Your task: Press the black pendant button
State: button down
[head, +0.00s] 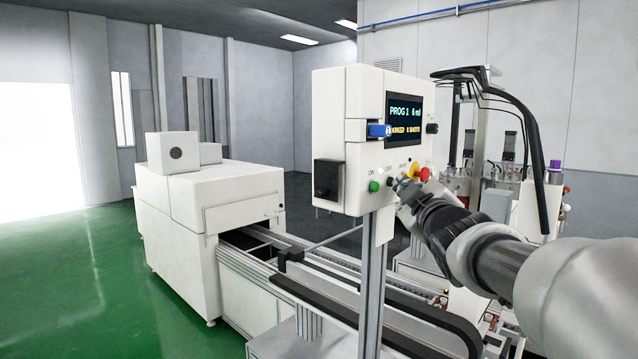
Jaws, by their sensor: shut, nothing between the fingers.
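A white control box (358,100) stands on a grey post in the head view, with a lit screen (404,120) on its face. A small dark button (389,181) shows low on that face, beside a green button (374,186). A red mushroom button (424,174) with yellow by it is to the right. My gripper (402,184) is shut and empty, its tips close to the lower face just right of the dark button. I cannot tell whether the tips touch the face. My gripper hides part of the lower right face.
A blue part (379,131) and a black knob (432,128) stick out beside the screen. A black box (328,180) is on the side wall. A conveyor (262,266) runs behind the post from a white machine (215,195). Green floor at left is clear.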

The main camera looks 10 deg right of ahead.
dwell(0.6)
jog(key=shift+s+d+p, duration=0.45)
jog(key=shift+s, duration=0.2)
jog(key=s+d+p, duration=0.1)
jog(key=s, duration=0.1)
jog(key=s+d+p, duration=0.1)
jog(key=s+d, duration=0.1)
jog(key=shift+f, duration=0.1)
dwell(0.7)
